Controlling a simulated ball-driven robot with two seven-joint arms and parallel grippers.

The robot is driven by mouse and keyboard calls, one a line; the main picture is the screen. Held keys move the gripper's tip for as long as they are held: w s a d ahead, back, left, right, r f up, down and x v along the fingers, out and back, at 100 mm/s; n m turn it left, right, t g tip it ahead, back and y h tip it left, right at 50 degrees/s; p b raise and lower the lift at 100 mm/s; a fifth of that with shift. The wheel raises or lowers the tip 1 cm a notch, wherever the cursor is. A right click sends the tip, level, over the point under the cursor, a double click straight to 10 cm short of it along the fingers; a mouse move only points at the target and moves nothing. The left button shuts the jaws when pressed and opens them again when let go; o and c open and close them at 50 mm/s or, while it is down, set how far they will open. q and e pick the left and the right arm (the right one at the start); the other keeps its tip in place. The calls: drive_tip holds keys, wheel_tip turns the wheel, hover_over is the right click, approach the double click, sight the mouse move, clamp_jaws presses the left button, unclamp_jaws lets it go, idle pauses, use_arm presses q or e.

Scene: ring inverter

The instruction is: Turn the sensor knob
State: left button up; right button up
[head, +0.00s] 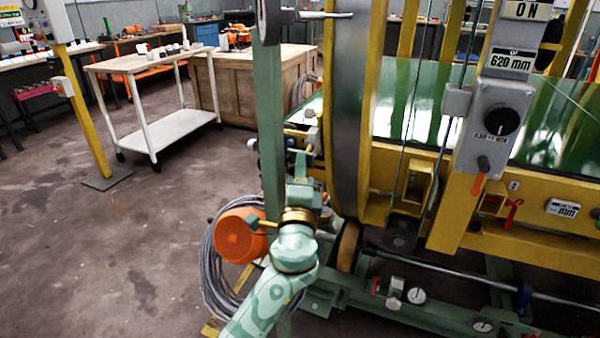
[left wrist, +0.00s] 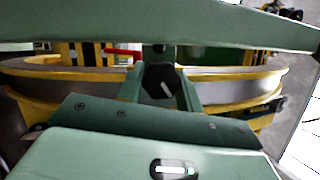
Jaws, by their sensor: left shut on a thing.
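The sensor knob (left wrist: 160,82) is black with a white pointer line and shows in the left wrist view. It sits between the two green fingers of my left gripper (left wrist: 161,92), which is shut on it. The pointer line is tilted. In the head view my left gripper (head: 303,170) is beside the big yellow and grey ring (head: 347,110), at its left side. There the knob is hidden behind the gripper and post. My right gripper is in neither view.
A green post (head: 269,120) stands close to my left arm. A grey control box (head: 490,125) with another black dial hangs at the right. An orange round part (head: 240,234) and coiled grey cable (head: 212,280) lie near the arm. The floor at left is clear up to a white cart (head: 165,130).

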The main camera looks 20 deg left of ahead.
use_arm(q)
drive_tip(key=shift+f, duration=0.15)
drive_tip(key=o, duration=0.7)
drive_tip(key=shift+s, duration=0.1)
drive_tip(key=shift+s+d+f, duration=0.1)
drive_tip(key=shift+s, duration=0.2)
drive_tip(key=p+v, duration=0.1)
drive_tip(key=v, duration=1.4)
drive_tip(key=shift+s+d, duration=0.1)
drive_tip(key=shift+s, duration=0.15)
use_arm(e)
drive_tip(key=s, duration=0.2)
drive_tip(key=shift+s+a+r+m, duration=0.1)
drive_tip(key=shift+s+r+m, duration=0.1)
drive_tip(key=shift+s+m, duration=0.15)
use_arm(q)
drive_tip(key=shift+f, duration=0.1)
